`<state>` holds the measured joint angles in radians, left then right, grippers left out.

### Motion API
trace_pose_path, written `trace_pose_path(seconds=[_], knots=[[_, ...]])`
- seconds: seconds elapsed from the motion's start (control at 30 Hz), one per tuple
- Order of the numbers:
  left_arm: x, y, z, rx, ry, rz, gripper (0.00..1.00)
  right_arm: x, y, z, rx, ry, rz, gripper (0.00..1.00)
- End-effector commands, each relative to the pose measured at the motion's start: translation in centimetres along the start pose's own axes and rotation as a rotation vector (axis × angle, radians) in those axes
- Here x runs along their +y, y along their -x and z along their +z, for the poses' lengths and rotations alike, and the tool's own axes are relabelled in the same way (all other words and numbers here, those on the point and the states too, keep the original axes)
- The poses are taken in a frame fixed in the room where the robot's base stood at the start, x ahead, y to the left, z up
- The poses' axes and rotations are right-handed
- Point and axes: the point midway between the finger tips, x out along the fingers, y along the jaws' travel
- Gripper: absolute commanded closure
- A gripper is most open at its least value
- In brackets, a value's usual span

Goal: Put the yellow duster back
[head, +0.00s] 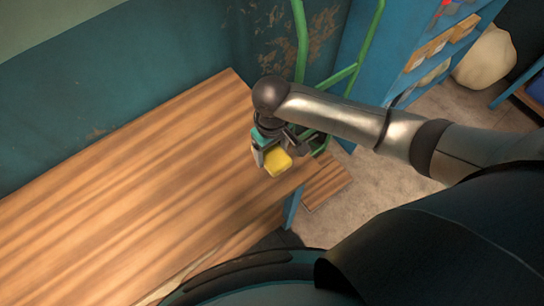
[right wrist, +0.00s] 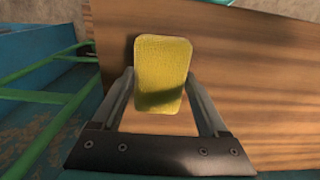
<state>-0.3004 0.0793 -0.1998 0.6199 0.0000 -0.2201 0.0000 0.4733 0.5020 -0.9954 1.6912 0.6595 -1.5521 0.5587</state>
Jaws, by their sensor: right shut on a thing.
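The yellow duster (head: 278,161) is a small block with rounded corners. My right gripper (head: 270,157) is shut on it near the right end of the wooden table (head: 120,180). In the right wrist view the duster (right wrist: 163,70) sits between the two fingertips of my right gripper (right wrist: 163,92), with the wooden top (right wrist: 250,80) behind it. I cannot tell whether the duster touches the table. My left gripper is not in view.
A green metal frame (head: 301,40) stands behind the table's right end. A blue shelf unit (head: 400,60) with small boxes is at the back right, near a pale sack (head: 487,60). The tabletop to the left is bare.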

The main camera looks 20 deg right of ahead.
Motion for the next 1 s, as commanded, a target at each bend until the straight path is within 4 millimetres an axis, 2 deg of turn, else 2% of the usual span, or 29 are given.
trace_pose_path(seconds=[0.1, 0.2, 0.43, 0.47, 0.5, 0.67, 0.9, 1.0], knots=[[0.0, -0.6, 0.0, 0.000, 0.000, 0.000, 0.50, -0.1, -2.2, 0.1, -0.004, -0.001, -0.001, 0.68], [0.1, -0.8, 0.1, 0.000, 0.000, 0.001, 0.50, -0.1, -3.1, 0.1, -0.003, 0.000, -0.001, 0.68], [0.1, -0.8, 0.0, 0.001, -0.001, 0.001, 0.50, -0.1, -3.2, 0.1, -0.001, 0.000, -0.001, 0.68], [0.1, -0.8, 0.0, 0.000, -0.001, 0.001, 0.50, -0.1, -3.2, 0.1, -0.002, 0.000, -0.001, 0.21], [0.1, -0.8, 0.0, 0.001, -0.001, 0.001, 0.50, -0.1, -3.2, 0.1, -0.002, 0.000, -0.001, 0.17], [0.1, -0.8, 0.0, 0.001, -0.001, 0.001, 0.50, -0.1, -3.1, 0.1, -0.002, 0.000, -0.001, 0.00], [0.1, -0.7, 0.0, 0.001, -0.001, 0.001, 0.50, 0.0, -3.0, 0.1, -0.001, 0.000, -0.001, 0.00], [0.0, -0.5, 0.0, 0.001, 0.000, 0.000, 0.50, -0.1, -2.3, 0.0, 0.001, 0.000, -0.002, 0.00]])
